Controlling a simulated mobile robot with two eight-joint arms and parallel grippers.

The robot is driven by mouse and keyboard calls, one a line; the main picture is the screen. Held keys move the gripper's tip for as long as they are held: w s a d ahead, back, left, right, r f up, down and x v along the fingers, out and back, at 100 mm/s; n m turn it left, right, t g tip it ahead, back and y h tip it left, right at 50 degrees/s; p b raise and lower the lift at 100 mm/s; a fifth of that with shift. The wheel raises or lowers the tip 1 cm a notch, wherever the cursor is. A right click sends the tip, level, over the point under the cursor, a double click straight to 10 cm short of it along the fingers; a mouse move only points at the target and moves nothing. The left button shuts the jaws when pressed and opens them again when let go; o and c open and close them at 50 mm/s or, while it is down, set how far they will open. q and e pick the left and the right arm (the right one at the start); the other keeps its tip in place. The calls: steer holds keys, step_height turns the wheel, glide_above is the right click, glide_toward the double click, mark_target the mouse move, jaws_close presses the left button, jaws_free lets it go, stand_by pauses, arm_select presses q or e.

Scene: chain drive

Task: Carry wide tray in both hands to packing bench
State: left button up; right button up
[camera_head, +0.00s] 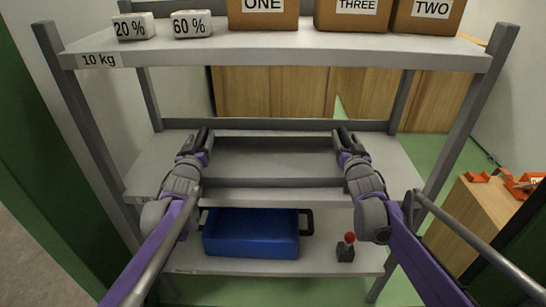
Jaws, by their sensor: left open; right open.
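A wide, shallow grey tray (274,183) lies on the grey middle shelf of a rack, its colour close to the shelf's. My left gripper (203,138) is at the tray's left end and my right gripper (343,138) is at its right end. Both are open, with fingers pointing away from me. My wrists and grippers cover much of the tray's ends, so I cannot tell whether the fingers touch it or straddle its handles. The packing bench cannot be made out for certain.
The rack's top shelf (270,45), marked 10 kg, holds labelled boxes and two percent blocks above my grippers. The bottom shelf holds a blue bin (250,235) with dark handles and a red-knobbed joystick (347,247). A wooden surface (470,215) with orange parts stands at right.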

arm_select(q)
steer(key=c, duration=1.1)
arm_select(e)
steer(key=c, duration=1.1)
arm_select(q)
jaws_close()
arm_select(e)
jaws_close()
arm_select(q)
steer(key=shift+d+r, duration=0.1)
steer(key=shift+d, duration=0.05)
arm_select(e)
steer(key=shift+a, duration=0.15)
